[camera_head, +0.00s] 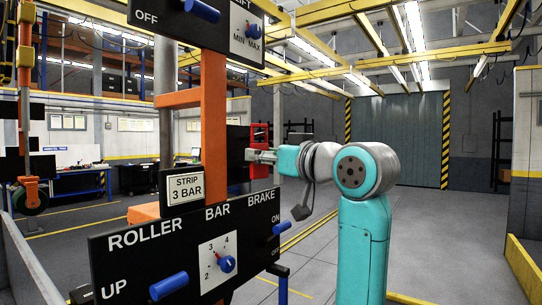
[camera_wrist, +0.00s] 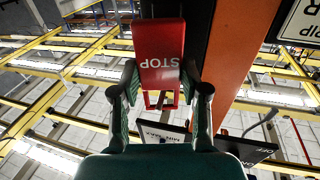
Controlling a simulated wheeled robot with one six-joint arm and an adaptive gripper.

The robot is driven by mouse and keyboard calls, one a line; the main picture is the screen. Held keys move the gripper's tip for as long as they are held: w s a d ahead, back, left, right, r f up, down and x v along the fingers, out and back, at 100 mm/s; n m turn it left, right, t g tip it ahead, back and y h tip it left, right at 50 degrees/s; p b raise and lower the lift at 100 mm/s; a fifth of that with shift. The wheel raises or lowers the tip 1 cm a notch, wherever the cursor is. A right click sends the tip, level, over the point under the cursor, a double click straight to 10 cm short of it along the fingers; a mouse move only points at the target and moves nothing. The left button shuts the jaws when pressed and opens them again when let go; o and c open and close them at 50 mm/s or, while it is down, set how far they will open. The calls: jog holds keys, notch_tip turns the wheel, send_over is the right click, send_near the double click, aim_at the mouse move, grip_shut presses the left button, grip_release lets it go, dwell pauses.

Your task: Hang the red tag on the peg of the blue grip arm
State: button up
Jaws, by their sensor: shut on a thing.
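The red tag (camera_wrist: 160,40) carries the word STOP and fills the upper middle of the wrist view. Its lower part there looks like an open red frame. My gripper (camera_wrist: 161,72) is shut on the tag, with one finger at each side edge. In the head view the tag (camera_head: 260,131) shows upright just past my gripper (camera_head: 257,156), in front of a dark panel. I cannot tell whether it touches that panel. I cannot make out the blue grip arm or its peg for certain in either view.
An orange post (camera_head: 214,135) stands left of my gripper. The control panel (camera_head: 130,265) below has blue levers at ROLLER (camera_head: 168,286) and BRAKE (camera_head: 275,228). A STRIP 3 BAR sign (camera_head: 186,188) stands above it. Another panel (camera_head: 200,28) hangs overhead. The floor at right is open.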

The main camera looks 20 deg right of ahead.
jog(key=shift+w+a+f, duration=0.55)
jog(key=shift+w+a, duration=0.1)
jog(key=shift+w, duration=0.25)
jog(key=shift+f, duration=0.1)
jog(key=o, duration=1.1)
jog(key=shift+w, duration=0.1)
